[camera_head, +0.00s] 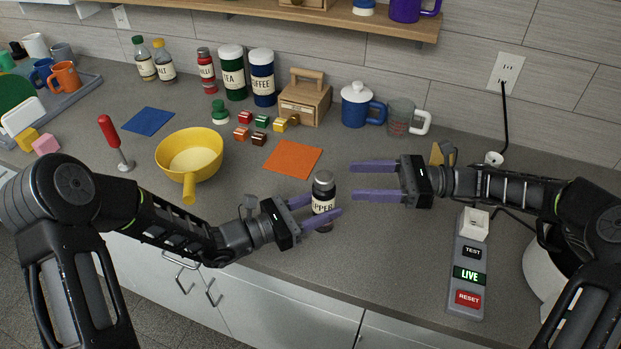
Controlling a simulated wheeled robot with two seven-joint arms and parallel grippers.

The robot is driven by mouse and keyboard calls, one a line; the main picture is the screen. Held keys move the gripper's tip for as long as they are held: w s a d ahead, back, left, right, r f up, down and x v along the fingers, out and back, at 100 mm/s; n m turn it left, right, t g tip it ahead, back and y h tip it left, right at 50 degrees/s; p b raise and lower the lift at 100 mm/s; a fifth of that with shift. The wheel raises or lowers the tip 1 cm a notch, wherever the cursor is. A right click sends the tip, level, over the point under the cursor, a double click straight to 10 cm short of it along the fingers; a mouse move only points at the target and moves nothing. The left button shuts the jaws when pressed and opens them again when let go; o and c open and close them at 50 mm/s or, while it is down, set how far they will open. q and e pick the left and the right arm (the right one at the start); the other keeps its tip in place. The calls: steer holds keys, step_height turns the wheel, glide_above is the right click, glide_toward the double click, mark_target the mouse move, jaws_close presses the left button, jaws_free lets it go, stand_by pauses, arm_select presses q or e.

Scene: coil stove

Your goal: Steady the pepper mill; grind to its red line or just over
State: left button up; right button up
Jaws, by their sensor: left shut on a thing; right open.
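The pepper mill (323,190) is a small dark jar with a white label reading "PEPPER", upright near the counter's front edge. My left gripper (322,207) is shut on its body, a purple finger on each side, partly covering the label. My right gripper (364,181) is open and empty, its fingers pointing left, just to the right of the mill and apart from it. No red line can be made out on the mill.
A grey panel (467,275) with TEST, LIVE and RESET labels lies at right. An orange mat (292,158) lies behind the mill, and a yellow pan (190,155) stands left. A white pot (541,268) is partly hidden by my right arm.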

mark_target(324, 181)
steer(key=a, duration=1.1)
steer(key=shift+s, duration=0.25)
jaws_close()
